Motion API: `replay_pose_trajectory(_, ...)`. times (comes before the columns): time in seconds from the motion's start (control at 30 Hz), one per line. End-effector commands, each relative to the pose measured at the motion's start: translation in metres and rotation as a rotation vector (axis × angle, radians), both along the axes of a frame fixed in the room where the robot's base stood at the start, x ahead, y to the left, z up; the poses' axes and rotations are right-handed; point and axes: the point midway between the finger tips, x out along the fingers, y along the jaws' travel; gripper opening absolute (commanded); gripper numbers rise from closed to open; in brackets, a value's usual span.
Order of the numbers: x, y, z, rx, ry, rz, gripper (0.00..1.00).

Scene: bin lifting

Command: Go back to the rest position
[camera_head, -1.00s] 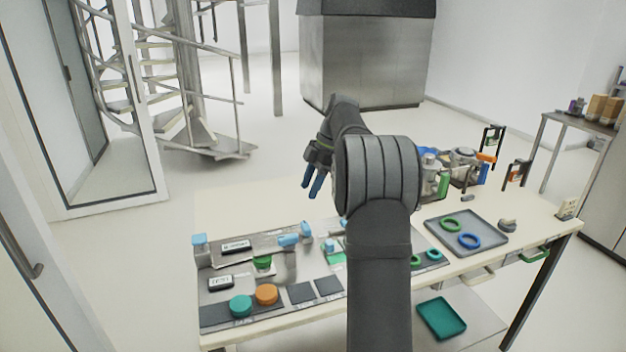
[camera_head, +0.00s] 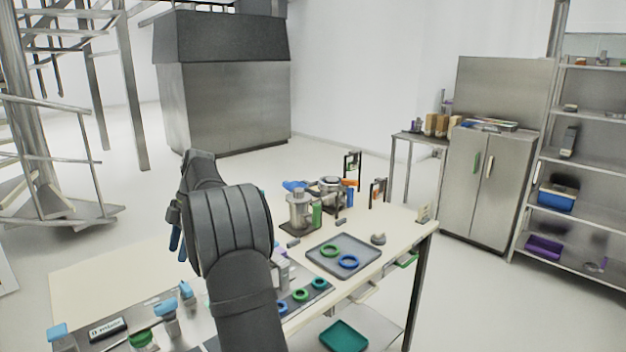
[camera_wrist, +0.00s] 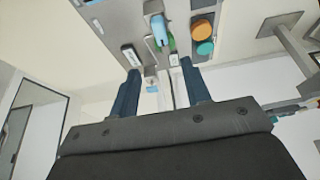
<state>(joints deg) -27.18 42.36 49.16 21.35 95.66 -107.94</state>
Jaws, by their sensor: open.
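My gripper (camera_wrist: 160,95) shows in the wrist view as two dark blue fingers held well apart with nothing between them. In the head view my gripper (camera_head: 176,240) is raised above the left part of the table (camera_head: 110,265), mostly hidden behind my own arm. Its fingers point down. In the wrist view, a station with blue-topped parts, an orange disc (camera_wrist: 201,29) and a teal disc (camera_wrist: 205,48) lies beyond the fingertips, apart from them.
A grey tray (camera_head: 318,262) holds a green ring (camera_head: 330,251) and a blue ring (camera_head: 348,262). Metal vessels (camera_head: 299,208) and small stands crowd the table's back right. A teal bin (camera_head: 343,337) sits on the lower shelf. A cabinet (camera_head: 485,190) and shelves stand right.

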Motion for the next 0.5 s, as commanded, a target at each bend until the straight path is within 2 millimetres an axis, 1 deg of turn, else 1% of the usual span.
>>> replay_pose_trajectory(0.03,-0.004,0.003,-0.010,-0.001,0.003,0.001,0.44)
replay_pose_trajectory(0.1,-0.008,0.007,-0.023,-0.002,0.003,0.002,0.44)
replay_pose_trajectory(0.5,-0.029,0.028,-0.097,-0.002,0.003,0.000,0.44)
